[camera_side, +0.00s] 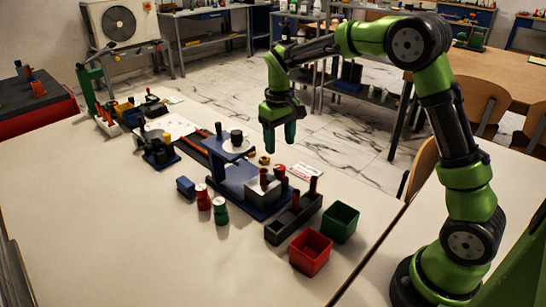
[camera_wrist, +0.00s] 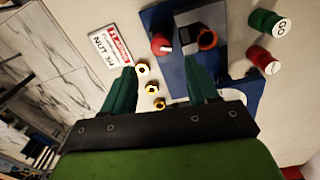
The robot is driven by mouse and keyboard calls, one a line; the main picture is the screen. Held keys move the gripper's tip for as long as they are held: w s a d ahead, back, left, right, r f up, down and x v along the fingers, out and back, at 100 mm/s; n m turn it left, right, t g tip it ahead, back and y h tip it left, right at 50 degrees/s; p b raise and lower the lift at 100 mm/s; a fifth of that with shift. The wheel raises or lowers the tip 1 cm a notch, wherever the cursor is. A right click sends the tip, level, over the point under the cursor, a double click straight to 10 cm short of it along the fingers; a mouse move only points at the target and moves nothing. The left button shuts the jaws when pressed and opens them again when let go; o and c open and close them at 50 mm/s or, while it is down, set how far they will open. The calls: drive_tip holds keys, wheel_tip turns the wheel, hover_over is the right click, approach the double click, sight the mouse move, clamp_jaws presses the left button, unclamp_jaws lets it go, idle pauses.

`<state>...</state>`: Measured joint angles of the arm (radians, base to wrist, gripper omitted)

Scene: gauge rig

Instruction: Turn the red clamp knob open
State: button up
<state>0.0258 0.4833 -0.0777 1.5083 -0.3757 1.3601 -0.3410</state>
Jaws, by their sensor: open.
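The red clamp knob (camera_side: 280,171) sits on the blue gauge rig (camera_side: 237,177), beside a grey block (camera_side: 262,188) with an orange-brown cylinder in it. In the wrist view the knob (camera_wrist: 161,46) shows ahead of my fingertips, between their lines, left of the grey block (camera_wrist: 190,42). My gripper (camera_side: 280,145) is open and empty, pointing down above and behind the rig, clear of the knob. In the wrist view its two dark green fingers (camera_wrist: 163,75) are spread apart. The knob's turn position cannot be told.
Several brass nuts (camera_wrist: 152,88) and a nut label card (camera_wrist: 105,47) lie beside the rig. A red go/no-go style gauge (camera_side: 203,197) and a green one (camera_side: 220,211) stand in front. A red bin (camera_side: 311,252) and green bin (camera_side: 340,222) stand right. The front-left table is clear.

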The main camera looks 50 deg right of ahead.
sight(280, 167)
drive_tip(key=shift+w+a+r, duration=0.15)
drive_tip(key=shift+a+r, duration=0.05)
drive_tip(key=shift+a, duration=0.2)
wheel_tip(280, 167, up, 8)
drive_tip(key=m, duration=1.3)
drive_tip(key=f, duration=1.1)
drive_tip(key=d+f, duration=0.1)
drive_tip(key=f, duration=0.4)
drive_tip(key=shift+s+f, duration=0.15)
drive_tip(key=shift+s, duration=0.05)
